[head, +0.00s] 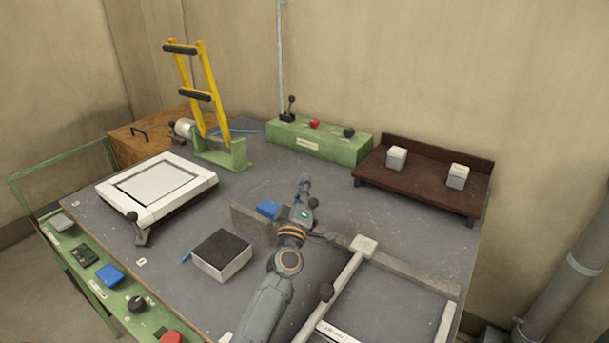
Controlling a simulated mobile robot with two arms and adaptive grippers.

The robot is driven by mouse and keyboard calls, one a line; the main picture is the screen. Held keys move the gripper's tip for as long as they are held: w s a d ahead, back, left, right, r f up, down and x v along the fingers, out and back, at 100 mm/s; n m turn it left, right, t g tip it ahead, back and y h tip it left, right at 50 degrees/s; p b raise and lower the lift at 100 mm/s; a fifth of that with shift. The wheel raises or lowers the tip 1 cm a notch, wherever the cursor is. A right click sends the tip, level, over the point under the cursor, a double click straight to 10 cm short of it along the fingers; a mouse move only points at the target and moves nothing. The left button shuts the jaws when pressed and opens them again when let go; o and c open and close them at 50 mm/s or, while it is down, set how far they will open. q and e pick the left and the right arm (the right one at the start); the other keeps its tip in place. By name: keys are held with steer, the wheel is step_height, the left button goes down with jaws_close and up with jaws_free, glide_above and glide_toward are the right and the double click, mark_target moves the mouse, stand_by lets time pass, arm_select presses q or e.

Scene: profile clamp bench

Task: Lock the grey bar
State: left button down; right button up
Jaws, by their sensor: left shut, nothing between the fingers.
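A long grey bar (412,271) lies on the bench at the front right, running down to the right. A grey upright plate (252,223) stands left of my arm. Whether it joins the bar is hidden behind my arm. My left gripper (306,186) is shut and empty, above the bench and beyond the bar, with its fingers pointing towards the back. My right gripper is not in view.
A blue block (267,208) and a black-topped white box (222,254) are left of my arm. A white framed panel (157,188), yellow lever frame (203,92), green control box (319,141) and brown shelf (420,183) surround the bench's middle. Bare bench lies before the shelf.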

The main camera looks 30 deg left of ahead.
arm_select(q)
steer(key=shift+r, duration=1.95)
steer(key=shift+r, duration=0.1)
